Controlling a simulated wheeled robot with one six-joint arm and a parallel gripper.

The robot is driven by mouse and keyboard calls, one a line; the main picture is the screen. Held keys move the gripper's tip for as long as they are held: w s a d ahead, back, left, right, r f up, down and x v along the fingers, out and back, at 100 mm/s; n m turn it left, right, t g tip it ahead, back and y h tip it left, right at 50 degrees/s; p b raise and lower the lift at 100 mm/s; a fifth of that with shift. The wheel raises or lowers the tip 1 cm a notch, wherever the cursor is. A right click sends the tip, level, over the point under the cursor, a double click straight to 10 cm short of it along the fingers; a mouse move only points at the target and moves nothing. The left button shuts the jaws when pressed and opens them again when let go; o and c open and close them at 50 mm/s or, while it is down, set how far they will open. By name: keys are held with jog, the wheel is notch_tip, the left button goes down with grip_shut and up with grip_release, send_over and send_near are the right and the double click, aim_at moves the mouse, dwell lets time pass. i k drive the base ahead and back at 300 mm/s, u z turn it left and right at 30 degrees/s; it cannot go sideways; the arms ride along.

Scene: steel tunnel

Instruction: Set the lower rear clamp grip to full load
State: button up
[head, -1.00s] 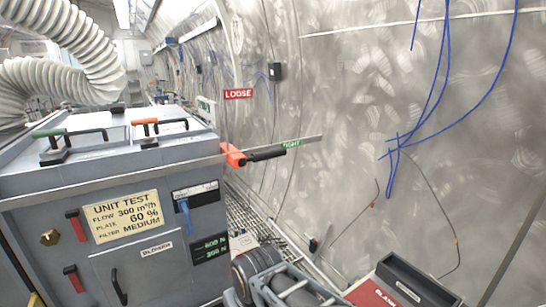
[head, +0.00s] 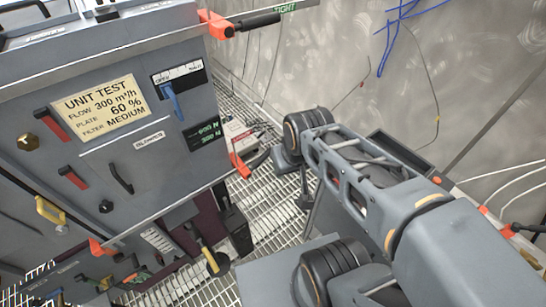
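The grey test unit (head: 120,180) fills the left of the head view. Low on its right side is an orange clamp (head: 238,163) with a dark grip (head: 258,158) pointing up and right. A second orange clamp (head: 213,24) with a long black grip (head: 257,21) sits higher, beside a strip with a green TIGHT label (head: 285,8). A dark display (head: 206,133) shows two green lines in N, too small to read surely. My arm reaches in from the right, its elbow-like joint near the lower clamp. My gripper cannot be made out.
Another orange clamp part (head: 100,246) is at the unit's lower front edge. A yellow-ended lever (head: 213,262) and a black box (head: 235,228) stand low beside the unit. Grating floor (head: 275,215) lies right of it.

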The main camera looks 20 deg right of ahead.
aim_at(265, 155)
jog(key=u, duration=0.05)
jog(key=k, duration=0.5)
jog(key=u, duration=1.45)
jog(key=i, duration=0.8)
jog(key=z, duration=1.7)
